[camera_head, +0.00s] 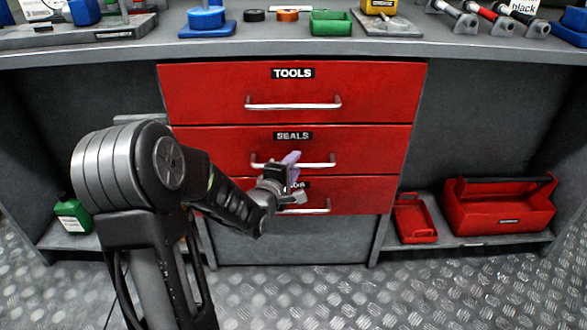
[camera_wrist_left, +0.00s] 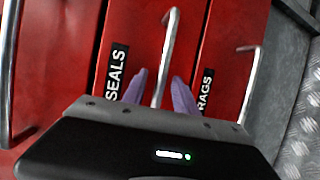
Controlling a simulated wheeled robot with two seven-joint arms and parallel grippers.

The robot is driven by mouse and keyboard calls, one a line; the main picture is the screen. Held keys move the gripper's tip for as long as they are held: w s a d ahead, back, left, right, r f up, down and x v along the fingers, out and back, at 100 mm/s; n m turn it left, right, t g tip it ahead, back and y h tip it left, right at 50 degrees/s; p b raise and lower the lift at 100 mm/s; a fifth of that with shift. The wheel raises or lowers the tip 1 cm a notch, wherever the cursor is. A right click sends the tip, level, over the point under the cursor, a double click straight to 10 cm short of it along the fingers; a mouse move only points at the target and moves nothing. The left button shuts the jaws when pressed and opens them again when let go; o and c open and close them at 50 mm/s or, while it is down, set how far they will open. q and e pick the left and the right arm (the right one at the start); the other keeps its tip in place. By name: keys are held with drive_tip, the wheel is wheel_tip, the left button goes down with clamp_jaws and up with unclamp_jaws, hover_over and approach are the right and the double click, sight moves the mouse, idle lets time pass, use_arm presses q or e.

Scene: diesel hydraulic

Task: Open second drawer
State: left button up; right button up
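The second drawer (camera_head: 220,150) is the middle red one, labelled SEALS, and it looks closed, about level with the drawers above and below. Its silver bar handle (camera_head: 322,164) is partly covered by my left gripper (camera_head: 292,164). In the left wrist view, the two purple fingers of my left gripper (camera_wrist_left: 159,94) stand apart. The SEALS handle (camera_wrist_left: 168,50) runs between them, with a visible gap on each side. My left gripper is open, around the handle. My right gripper is not in view.
The TOOLS drawer (camera_head: 210,92) is above and the RAGS drawer (camera_head: 350,195) below, both looking closed with bar handles. A red toolbox (camera_head: 500,212) and a red tray (camera_head: 414,220) sit on the lower right shelf. A green canister (camera_head: 72,216) stands lower left.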

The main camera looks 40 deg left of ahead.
use_arm(q)
drive_tip(key=shift+w, duration=0.1)
drive_tip(key=shift+c, duration=0.5)
clamp_jaws()
idle(0.9)
